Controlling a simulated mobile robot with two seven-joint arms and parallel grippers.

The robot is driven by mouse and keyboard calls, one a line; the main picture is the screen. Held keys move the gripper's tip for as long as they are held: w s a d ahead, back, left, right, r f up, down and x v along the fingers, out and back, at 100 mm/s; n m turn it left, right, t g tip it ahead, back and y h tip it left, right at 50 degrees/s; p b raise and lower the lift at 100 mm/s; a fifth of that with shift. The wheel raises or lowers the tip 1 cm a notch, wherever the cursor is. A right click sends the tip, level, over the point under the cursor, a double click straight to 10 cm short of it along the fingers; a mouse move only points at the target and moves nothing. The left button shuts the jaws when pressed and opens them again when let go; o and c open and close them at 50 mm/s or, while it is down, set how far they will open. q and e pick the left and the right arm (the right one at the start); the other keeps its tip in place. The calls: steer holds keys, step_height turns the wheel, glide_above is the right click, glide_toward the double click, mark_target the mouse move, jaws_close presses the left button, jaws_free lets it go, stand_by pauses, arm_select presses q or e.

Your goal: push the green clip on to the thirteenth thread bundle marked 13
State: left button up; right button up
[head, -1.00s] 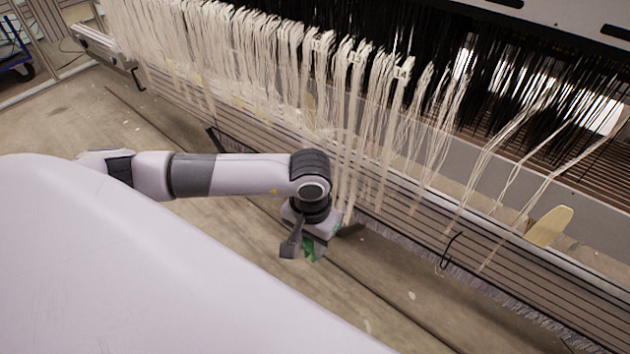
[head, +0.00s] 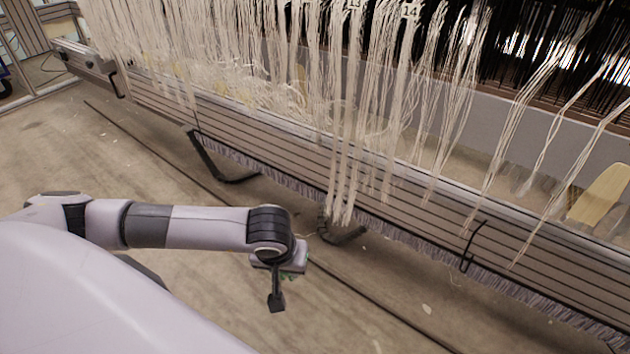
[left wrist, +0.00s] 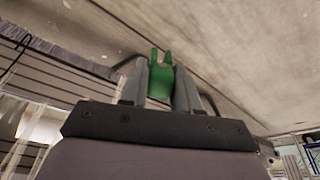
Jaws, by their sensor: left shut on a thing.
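My left gripper (head: 284,284) is low in the head view, in front of the loom and below the hanging threads. In the left wrist view my left gripper (left wrist: 160,82) is shut on the green clip (left wrist: 161,70), whose two prongs point away from the fingers. Only a little of the green clip (head: 289,276) shows in the head view. The white thread bundles (head: 345,150) hang from the loom to the right of and above the gripper, apart from it. A tag numbered 14 (head: 410,11) sits near the top edge; a tag left of it is cut off. My right gripper is not in view.
The slatted loom beam (head: 420,208) runs across behind the threads. A black hook (head: 470,247) hangs on it at the right, and a pale wooden piece (head: 602,194) stands at the far right. Bare floor (head: 360,310) lies around my left gripper.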

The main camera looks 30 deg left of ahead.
arm_select(q)
steer(key=n, duration=0.2)
steer(key=w+a+f+n+y, duration=0.1)
steer(key=shift+w+n+y, duration=0.1)
steer(key=shift+n+y, duration=0.2)
steer(key=shift+n, duration=0.1)
steer(key=n, duration=0.1)
steer(key=w+n+y, duration=0.1)
steer(key=n, duration=0.2)
steer(key=shift+w+a+g+y+b, duration=0.15)
steer(key=shift+a+g+y+b, duration=0.15)
steer(key=shift+g+b, duration=0.1)
steer(key=w+a+r+m+t+h, duration=0.8)
steer(key=w+a+r+m+t, duration=0.2)
steer(key=m, duration=0.5)
steer(key=a+r+t, duration=0.1)
steer(key=a+r, duration=0.1)
steer(key=a, duration=0.1)
steer(key=shift+r+m+h, duration=0.35)
steer(key=shift+m+h, duration=0.05)
